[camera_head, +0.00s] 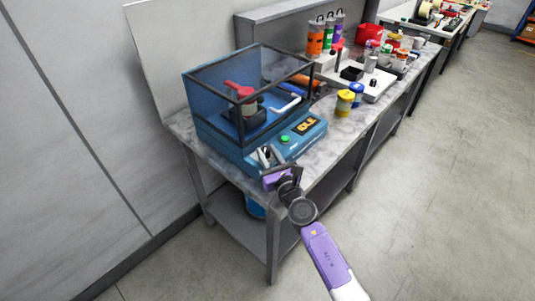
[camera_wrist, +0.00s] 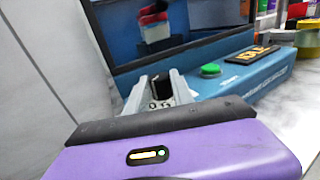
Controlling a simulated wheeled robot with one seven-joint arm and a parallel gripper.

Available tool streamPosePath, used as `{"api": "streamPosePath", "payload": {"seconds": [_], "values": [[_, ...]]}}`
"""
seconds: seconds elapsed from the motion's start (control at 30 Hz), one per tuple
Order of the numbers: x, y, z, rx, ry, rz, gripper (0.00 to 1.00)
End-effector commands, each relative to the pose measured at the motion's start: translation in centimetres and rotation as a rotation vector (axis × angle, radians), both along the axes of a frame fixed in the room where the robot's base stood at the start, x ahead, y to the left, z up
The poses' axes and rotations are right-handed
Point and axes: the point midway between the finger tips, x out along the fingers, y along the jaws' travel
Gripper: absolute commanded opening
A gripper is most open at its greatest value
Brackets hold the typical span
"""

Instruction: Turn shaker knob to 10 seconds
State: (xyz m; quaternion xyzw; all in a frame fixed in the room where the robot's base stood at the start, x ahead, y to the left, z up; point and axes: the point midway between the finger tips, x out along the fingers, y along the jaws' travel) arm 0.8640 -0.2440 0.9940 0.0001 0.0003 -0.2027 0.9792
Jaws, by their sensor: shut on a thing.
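The shaker (camera_head: 213,140) is a blue machine with a clear, dark-framed cover at the near-left end of the bench. Its front panel has a green button (camera_head: 285,139) and a dark display (camera_head: 306,126) with yellow letters that read like "IDLE" in the wrist view (camera_wrist: 252,54). My gripper (camera_head: 266,155) is at the left part of the front panel. In the wrist view, my gripper (camera_wrist: 160,92) has its two grey fingers on either side of the small dark knob (camera_wrist: 161,88), shut on it. The knob's markings and setting cannot be read.
Inside the cover is a red-topped clamp (camera_head: 240,91). Yellow-lidded and blue-lidded jars (camera_head: 345,101) stand right of the shaker on the grey bench (camera_head: 318,161). Bottles, a red bin (camera_head: 369,33) and other jars are farther back. The floor at right is clear.

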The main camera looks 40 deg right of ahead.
Motion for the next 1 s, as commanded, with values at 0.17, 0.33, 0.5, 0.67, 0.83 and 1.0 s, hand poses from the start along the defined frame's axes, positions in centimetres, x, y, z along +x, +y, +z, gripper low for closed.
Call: {"api": "streamPosePath", "payload": {"seconds": [0.17, 0.33, 0.5, 0.67, 0.83, 1.0], "values": [[-0.1, -0.2, -0.3, -0.001, -0.002, 0.059, 0.00], [-0.2, -0.5, -0.4, -0.002, -0.003, 0.168, 0.00], [-0.2, -0.9, -0.4, -0.002, -0.005, 0.309, 0.00], [-0.2, -1.2, -0.4, -0.003, -0.004, 0.448, 0.00], [-0.1, -1.4, -0.4, -0.004, -0.004, 0.584, 0.00], [-0.1, -1.5, -0.4, -0.004, -0.003, 0.693, 0.00]]}}
